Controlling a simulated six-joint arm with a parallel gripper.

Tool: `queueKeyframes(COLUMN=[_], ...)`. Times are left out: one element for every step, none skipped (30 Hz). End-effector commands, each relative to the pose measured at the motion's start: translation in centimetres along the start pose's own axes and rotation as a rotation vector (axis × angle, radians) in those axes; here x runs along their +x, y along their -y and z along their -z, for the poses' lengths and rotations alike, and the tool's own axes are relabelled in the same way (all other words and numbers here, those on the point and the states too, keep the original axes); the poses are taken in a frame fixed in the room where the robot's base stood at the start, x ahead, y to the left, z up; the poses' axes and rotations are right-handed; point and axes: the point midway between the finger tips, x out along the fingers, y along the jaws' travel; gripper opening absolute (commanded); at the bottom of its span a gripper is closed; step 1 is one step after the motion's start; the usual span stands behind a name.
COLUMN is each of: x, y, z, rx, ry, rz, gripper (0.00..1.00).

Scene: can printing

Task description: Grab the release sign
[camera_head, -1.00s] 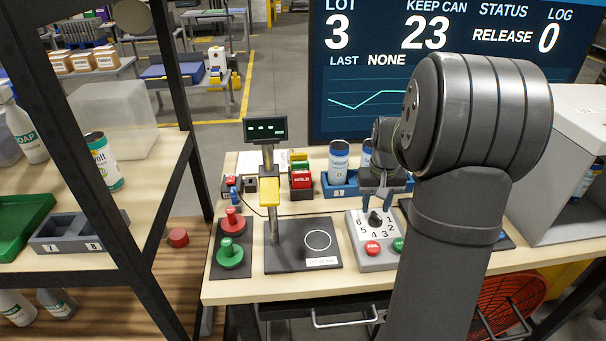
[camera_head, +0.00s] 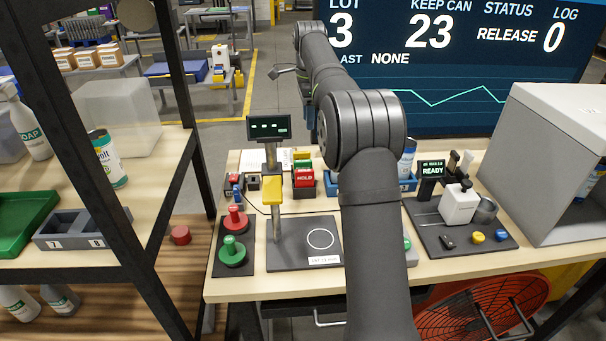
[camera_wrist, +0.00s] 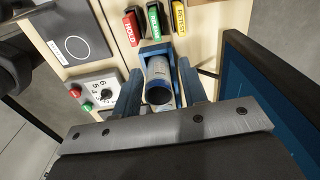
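The green release sign (camera_wrist: 154,22) stands between a red HOLD sign (camera_wrist: 132,27) and a yellow sign (camera_wrist: 179,17) at the top of the wrist view. In the head view it shows as a green strip (camera_head: 303,164) behind the red HOLD sign (camera_head: 304,178). My gripper (camera_wrist: 160,67) is open, its two blue fingers apart. A can (camera_wrist: 159,80) in a blue holder appears between the fingers in the picture; whether it lies within their reach I cannot tell. The signs lie beyond the fingertips. In the head view my arm hides most of the gripper.
A post with a small display (camera_head: 268,128) stands on a dark pad (camera_head: 290,257) left of my arm. Red and green knobs (camera_head: 232,250) are beside it. A dial panel (camera_wrist: 95,92) is near the can. A printer device (camera_head: 459,203) and a grey box (camera_head: 548,140) stand right.

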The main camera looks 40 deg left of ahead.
Motion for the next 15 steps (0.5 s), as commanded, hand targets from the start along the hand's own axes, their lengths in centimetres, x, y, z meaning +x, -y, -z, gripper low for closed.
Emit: queueKeyframes(x=[0.0,-0.1,0.0,0.2,0.4,0.8,1.3,1.8,2.6,3.3,4.0,4.9,5.5,6.2,7.1], y=[0.1,0.2,0.2,0.2,0.2,0.2,0.1,0.1,0.0,0.1,0.0,0.0,0.0,0.0,0.0], z=[-0.6,-0.9,-1.1,-1.2,-1.3,-1.3,-1.3,-1.3,-1.2,-1.2,-1.2,-1.2,-1.2,-1.2,-1.2], rx=[0.022,0.035,0.045,0.052,0.056,0.058,0.058,0.058,0.058,0.058,0.058,0.057,0.057,0.057,0.057], ry=[0.0,0.0,0.0,0.0,-0.001,-0.001,-0.001,-0.001,-0.001,-0.001,-0.001,-0.001,-0.001,-0.001,-0.001], rz=[-0.006,-0.008,-0.012,-0.014,-0.015,-0.016,-0.018,-0.018,-0.019,-0.018,-0.019,-0.019,-0.018,-0.018,-0.017], gripper=[0.39,0.39,0.39,0.39,0.39,0.39,0.39,0.39,0.39,0.39,0.39,0.39,0.39,0.39,0.39])
